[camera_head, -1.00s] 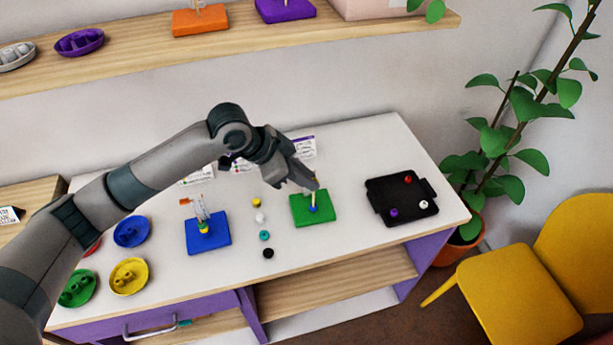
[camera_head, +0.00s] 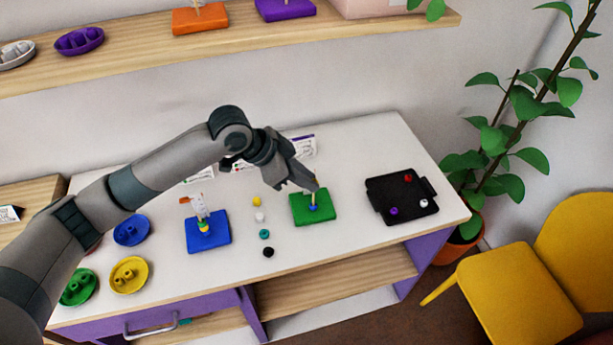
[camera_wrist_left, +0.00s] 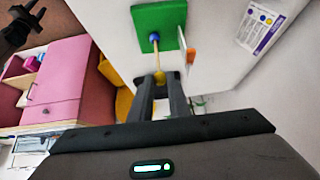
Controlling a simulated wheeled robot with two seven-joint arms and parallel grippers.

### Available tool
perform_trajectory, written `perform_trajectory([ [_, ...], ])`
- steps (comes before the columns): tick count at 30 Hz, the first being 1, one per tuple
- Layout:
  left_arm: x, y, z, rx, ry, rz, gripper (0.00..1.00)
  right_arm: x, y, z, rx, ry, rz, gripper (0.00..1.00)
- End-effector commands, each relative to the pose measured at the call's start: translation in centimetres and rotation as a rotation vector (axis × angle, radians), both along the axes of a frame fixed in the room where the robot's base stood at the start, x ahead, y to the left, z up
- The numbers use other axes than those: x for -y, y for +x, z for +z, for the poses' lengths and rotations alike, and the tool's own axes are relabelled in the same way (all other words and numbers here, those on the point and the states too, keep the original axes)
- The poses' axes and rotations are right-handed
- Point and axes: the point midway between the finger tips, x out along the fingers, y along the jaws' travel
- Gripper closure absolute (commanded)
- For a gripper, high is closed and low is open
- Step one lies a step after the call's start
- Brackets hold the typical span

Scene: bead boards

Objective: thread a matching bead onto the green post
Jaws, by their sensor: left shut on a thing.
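The green board (camera_head: 325,214) lies on the white table with a thin upright post (camera_head: 313,197). A blue bead (camera_head: 313,208) sits at the post's foot; in the left wrist view the blue bead (camera_wrist_left: 154,37) shows on the green board (camera_wrist_left: 143,18). My left gripper (camera_head: 315,187) is at the post's upper end. In the left wrist view its fingers (camera_wrist_left: 160,80) are shut on a yellow bead (camera_wrist_left: 159,76), in line with the post's tip. I cannot tell whether the bead is around the tip.
Loose yellow (camera_head: 256,201), white (camera_head: 260,217), teal (camera_head: 264,234) and black (camera_head: 268,252) beads lie left of the green board. The blue board (camera_head: 220,240) with its beaded post stands further left. A black tray (camera_head: 385,187) with beads is at right.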

Motion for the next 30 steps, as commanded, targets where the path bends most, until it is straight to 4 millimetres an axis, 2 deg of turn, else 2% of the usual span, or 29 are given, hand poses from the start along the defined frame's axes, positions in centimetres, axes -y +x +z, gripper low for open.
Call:
perform_trajectory([
  [12,0.01,0.0,-0.48,0.0,0.0,0.0,1.0,-0.69,-0.04,-0.04,-0.001,0.007,-0.001,0.69],
  [30,0.01,-0.01,-0.76,0.0,0.0,0.0,1.0,-0.32,-0.06,-0.13,-0.001,0.003,-0.001,0.69],
])
